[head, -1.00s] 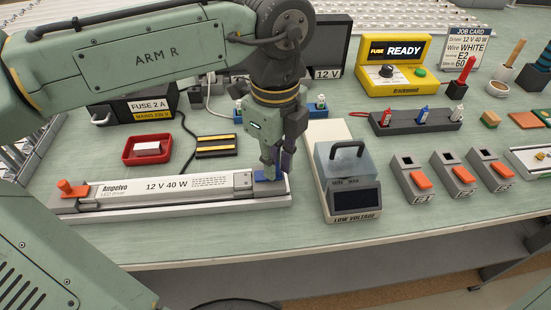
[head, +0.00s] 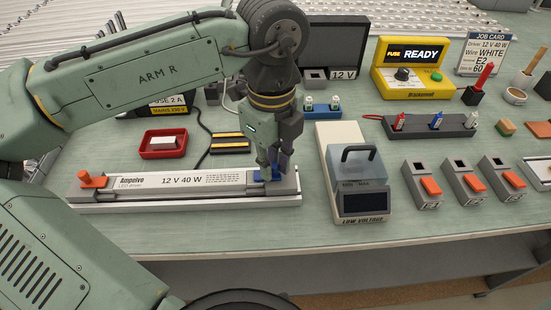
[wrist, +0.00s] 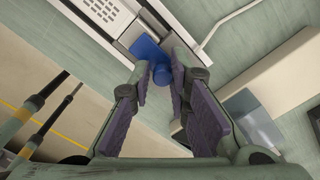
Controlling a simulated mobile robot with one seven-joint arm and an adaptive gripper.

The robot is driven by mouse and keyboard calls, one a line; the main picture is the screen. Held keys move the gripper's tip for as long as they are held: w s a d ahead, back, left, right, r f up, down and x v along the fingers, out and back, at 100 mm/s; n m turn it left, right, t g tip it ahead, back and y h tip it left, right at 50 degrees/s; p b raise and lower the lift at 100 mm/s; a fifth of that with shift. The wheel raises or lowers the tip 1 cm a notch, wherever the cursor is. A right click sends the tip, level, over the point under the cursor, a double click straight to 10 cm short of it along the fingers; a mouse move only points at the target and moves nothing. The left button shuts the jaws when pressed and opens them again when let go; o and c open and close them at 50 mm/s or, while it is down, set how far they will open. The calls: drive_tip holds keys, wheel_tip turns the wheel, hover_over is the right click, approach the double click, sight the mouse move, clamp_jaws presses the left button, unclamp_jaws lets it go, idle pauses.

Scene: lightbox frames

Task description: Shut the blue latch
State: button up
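The blue latch (head: 266,174) sits at the right end of the long white-and-grey LED driver (head: 150,182), marked 12 V 40 W. My gripper (head: 274,172) points down over the latch and hides part of it in the head view. In the wrist view the latch (wrist: 147,47) shows as a flat blue lever with a round blue knob at its near end. My gripper's fingertips (wrist: 161,75) stand on either side of this knob, with little space beside it. The fingers look parted; firm contact with the knob is not clear.
A low-voltage meter box (head: 358,170) stands close to the right of the driver. A red tray (head: 163,144) and a black-yellow block (head: 230,143) lie behind it. An orange knob (head: 93,179) is at the driver's left end. The bench in front is clear.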

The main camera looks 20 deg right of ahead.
drive_tip(key=o, duration=0.4)
drive_tip(key=shift+a, duration=0.15)
drive_tip(key=shift+r, duration=0.1)
drive_tip(key=shift+w+r, duration=0.1)
drive_tip(key=shift+r, duration=0.25)
wheel_tip(320, 180, up, 11)
drive_tip(key=shift+r, duration=0.1)
idle(0.3)
